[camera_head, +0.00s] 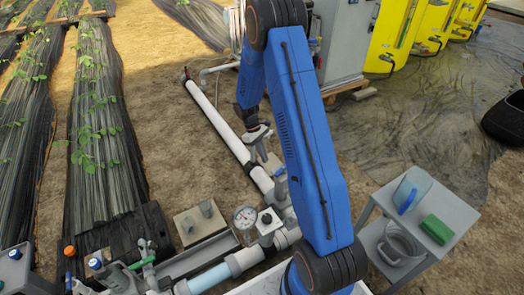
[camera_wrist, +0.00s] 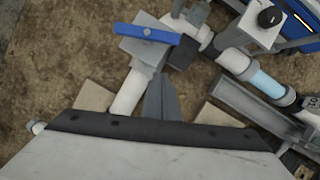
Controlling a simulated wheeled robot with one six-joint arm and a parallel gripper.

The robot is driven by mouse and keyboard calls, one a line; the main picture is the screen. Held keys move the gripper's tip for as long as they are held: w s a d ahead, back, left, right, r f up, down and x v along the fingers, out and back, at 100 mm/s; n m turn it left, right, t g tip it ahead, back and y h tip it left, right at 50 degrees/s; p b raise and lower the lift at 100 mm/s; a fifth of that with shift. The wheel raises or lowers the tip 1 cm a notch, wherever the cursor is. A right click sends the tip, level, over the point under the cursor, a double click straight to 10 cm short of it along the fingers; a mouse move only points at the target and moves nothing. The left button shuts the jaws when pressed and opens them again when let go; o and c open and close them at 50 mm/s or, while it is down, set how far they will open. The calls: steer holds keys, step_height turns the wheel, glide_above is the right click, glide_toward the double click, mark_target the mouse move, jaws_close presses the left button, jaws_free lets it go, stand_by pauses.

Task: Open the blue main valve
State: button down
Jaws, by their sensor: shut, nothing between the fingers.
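The blue main valve shows in the wrist view as a flat blue handle (camera_wrist: 147,33) on a grey body on the white pipe (camera_wrist: 127,95). The handle lies roughly crosswise to the pipe. My gripper (camera_wrist: 160,82) is shut and empty, with its dark grey fingers together, just below the valve in that picture; I cannot tell whether they touch anything. In the head view my gripper (camera_head: 259,154) is over the white pipe (camera_head: 217,122).
A pressure gauge (camera_head: 245,216) and a white box with a black knob (camera_head: 267,219) stand near the pipe. A clear, light-blue pipe section (camera_head: 210,279) is at the front. A grey side table holds a green block (camera_head: 437,229) and clear jugs. Bare soil lies left of the pipe.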

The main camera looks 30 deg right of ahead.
mark_target(283, 170)
steer(key=shift+s+d+f, duration=0.4)
steer(key=shift+s+f, duration=0.15)
steer(key=shift+s, duration=0.25)
steer(key=shift+s+d+f, duration=0.35)
steer(key=shift+s+f, duration=0.25)
steer(key=shift+s, duration=0.25)
steer(key=shift+s+d+f, duration=0.4)
steer(key=shift+s+f, duration=0.15)
steer(key=shift+s, duration=0.25)
